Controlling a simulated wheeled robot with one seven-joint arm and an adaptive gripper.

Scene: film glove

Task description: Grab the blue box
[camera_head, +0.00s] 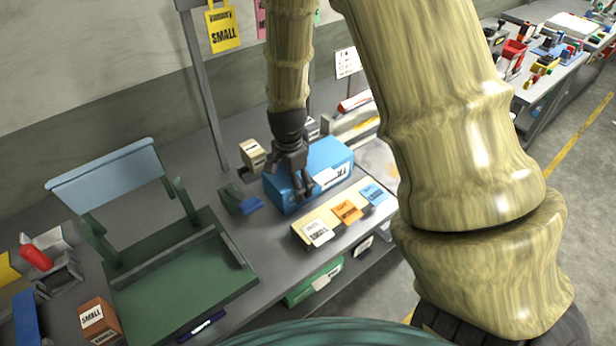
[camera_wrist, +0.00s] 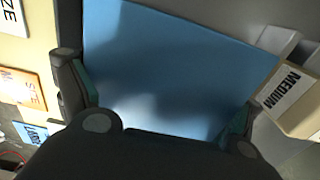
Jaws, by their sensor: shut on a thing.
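The blue box (camera_head: 330,158) sits on the grey table in the head view, with a white label on its front side. My gripper (camera_head: 292,186) comes down on the box's left part from above. In the wrist view the blue box (camera_wrist: 175,65) fills the middle between my two fingers. My gripper (camera_wrist: 160,105) is shut on the box, one finger at each side. The box looks level. I cannot tell whether it is lifted off the table. The lower part of the box is hidden by the gripper body in the wrist view.
A cream size board (camera_head: 325,210) with coloured labels lies right in front of the box. A small tan MEDIUM box (camera_head: 252,154) stands to its left, also in the wrist view (camera_wrist: 295,100). A green frame (camera_head: 180,275) with a pale blue back is at left.

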